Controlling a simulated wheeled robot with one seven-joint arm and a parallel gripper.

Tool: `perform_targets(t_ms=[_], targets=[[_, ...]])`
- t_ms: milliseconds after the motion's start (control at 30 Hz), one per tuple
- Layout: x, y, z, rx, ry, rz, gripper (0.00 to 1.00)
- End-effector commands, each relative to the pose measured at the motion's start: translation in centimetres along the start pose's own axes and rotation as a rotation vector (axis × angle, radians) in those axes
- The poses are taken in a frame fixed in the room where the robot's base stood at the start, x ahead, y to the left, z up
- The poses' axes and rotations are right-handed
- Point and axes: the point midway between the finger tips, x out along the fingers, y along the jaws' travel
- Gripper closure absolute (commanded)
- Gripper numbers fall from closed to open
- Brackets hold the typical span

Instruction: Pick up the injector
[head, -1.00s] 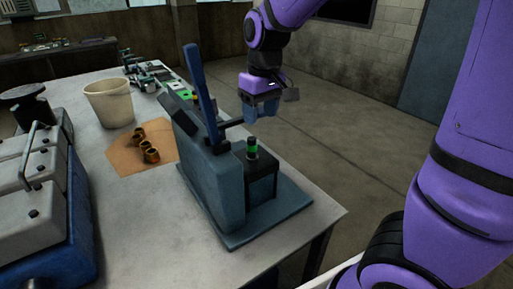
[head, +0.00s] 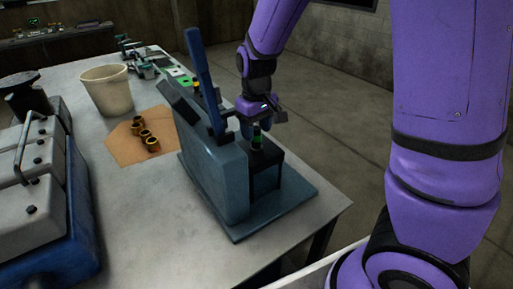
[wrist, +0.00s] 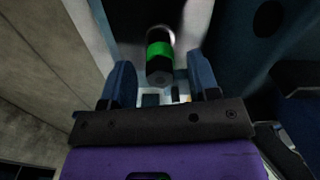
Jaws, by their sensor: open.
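The injector (head: 257,140) is a small dark cylinder with a green band. It stands upright on the black block of the blue test stand (head: 215,180). In the wrist view the injector (wrist: 160,55) shows its green band ahead of and between the two blue fingers. My gripper (head: 250,128) is open, above and just behind the injector in the head view. In the wrist view my gripper (wrist: 160,85) has a finger on each side, apart from the injector. The injector's lower end is hard to make out.
The stand's tall blue lever (head: 203,82) rises just left of my gripper. A beige bucket (head: 107,90) and brass sleeves (head: 147,138) on a brown sheet (head: 125,150) are further left. A blue and grey engine (head: 40,200) fills the left side. The table's front middle is clear.

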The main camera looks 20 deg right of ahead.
Motion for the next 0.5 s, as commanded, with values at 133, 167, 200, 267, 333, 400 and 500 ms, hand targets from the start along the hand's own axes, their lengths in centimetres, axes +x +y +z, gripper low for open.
perform_targets(t_ms=[133,167,200,267,333,400,500], targets=[[2.3,0.0,0.1,0.003,-0.004,0.000,0.45],[2.6,0.0,0.1,0.002,-0.004,0.000,0.45],[3.0,0.0,0.1,0.001,-0.004,0.000,0.45],[3.4,0.0,0.1,0.001,-0.002,0.000,0.45],[3.6,0.0,0.1,0.002,-0.001,0.000,0.45],[3.6,0.0,0.1,0.002,0.000,0.000,0.45],[3.6,0.0,0.1,0.002,0.000,0.000,0.45]])
